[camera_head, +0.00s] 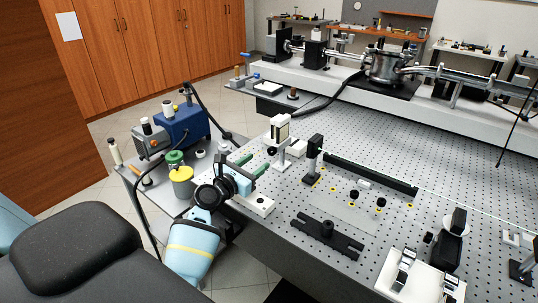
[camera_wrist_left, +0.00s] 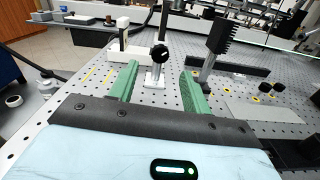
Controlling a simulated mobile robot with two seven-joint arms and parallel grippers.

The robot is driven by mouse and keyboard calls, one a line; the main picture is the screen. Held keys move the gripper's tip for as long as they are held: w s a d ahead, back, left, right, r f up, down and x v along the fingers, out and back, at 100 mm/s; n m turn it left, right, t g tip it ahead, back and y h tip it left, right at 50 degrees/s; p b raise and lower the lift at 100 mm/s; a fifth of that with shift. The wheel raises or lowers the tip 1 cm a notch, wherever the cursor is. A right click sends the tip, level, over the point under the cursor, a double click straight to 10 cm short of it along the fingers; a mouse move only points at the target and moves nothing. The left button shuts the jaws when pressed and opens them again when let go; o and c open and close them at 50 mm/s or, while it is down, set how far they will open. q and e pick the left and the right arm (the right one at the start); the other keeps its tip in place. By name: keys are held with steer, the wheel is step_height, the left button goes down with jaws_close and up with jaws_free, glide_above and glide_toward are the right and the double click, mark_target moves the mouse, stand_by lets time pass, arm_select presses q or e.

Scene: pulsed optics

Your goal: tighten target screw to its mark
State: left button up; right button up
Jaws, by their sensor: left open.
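A black round knob (camera_head: 271,151) with a pale line on its face stands on a silver post on the perforated optics table, beside a white upright mount (camera_head: 281,130). It looks like the screw, though no separate target mark can be made out. In the left wrist view the knob (camera_wrist_left: 159,51) appears between the green fingers, beyond their tips. My left gripper (camera_head: 257,161), with green fingers, reaches in over the table's near left edge. Its fingers (camera_wrist_left: 160,70) are apart and nothing is held between them. My right gripper is not in view.
A dark upright mount (camera_head: 313,160) stands just right of the knob. A black rail (camera_head: 368,173) and small black knobs (camera_head: 381,202) lie further right.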

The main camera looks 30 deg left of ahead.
mark_target(270, 152)
arm_select(q)
steer(key=w, duration=0.5)
steer(key=shift+d+f+b, duration=0.15)
steer(key=shift+d+b, duration=0.1)
steer(key=shift+b, duration=0.05)
steer(key=shift+w, duration=0.8)
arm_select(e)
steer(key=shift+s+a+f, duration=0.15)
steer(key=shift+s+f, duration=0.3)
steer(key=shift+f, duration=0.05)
arm_select(q)
steer(key=c, duration=1)
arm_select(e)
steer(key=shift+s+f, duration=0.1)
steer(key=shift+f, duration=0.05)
